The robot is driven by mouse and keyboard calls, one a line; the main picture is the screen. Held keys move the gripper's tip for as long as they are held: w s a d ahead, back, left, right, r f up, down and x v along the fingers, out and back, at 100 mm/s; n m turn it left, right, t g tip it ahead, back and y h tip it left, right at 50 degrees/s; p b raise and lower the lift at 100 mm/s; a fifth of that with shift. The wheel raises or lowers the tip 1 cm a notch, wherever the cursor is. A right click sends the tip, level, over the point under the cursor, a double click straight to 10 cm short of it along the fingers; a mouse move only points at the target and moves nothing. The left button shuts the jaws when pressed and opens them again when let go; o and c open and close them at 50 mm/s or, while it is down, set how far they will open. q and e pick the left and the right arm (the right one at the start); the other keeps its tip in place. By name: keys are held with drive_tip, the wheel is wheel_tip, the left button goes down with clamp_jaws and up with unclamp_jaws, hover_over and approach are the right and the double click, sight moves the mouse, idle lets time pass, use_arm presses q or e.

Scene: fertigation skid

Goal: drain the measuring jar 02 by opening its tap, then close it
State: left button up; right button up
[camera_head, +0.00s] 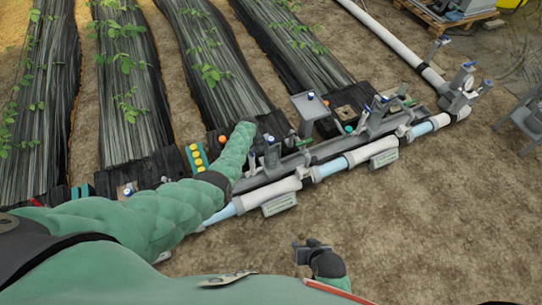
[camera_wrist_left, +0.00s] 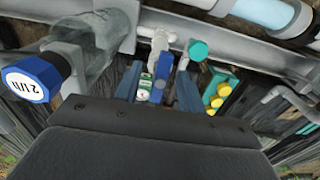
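My left arm reaches across the skid in the head view, and its sleeve hides the left gripper there. In the left wrist view, the left gripper (camera_wrist_left: 155,92) has its two blue-grey fingers apart. A small blue tap-like part (camera_wrist_left: 162,90) with a green-and-white label (camera_wrist_left: 145,88) shows between them; I cannot tell whether they touch it. A clear jar-like cylinder (camera_wrist_left: 98,55) stands to the left. A blue cap (camera_wrist_left: 30,82) with dark markings, hard to read, is nearer the camera. My right gripper (camera_head: 312,245) hangs over bare soil; its opening is unclear.
A teal knob (camera_wrist_left: 198,50) and yellow knobs (camera_wrist_left: 218,95) sit right of the fingers. The pale pipe (camera_head: 275,190) with clear blue sections runs along the skid. A grey panel (camera_head: 310,105) rises behind it. Bare soil at right is open (camera_head: 430,220).

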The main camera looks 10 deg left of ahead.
use_arm(q)
wheel_tip(320, 180, up, 9)
drive_tip(key=p, duration=0.7)
drive_tip(key=shift+p, duration=0.4)
drive_tip(key=shift+f, duration=0.1)
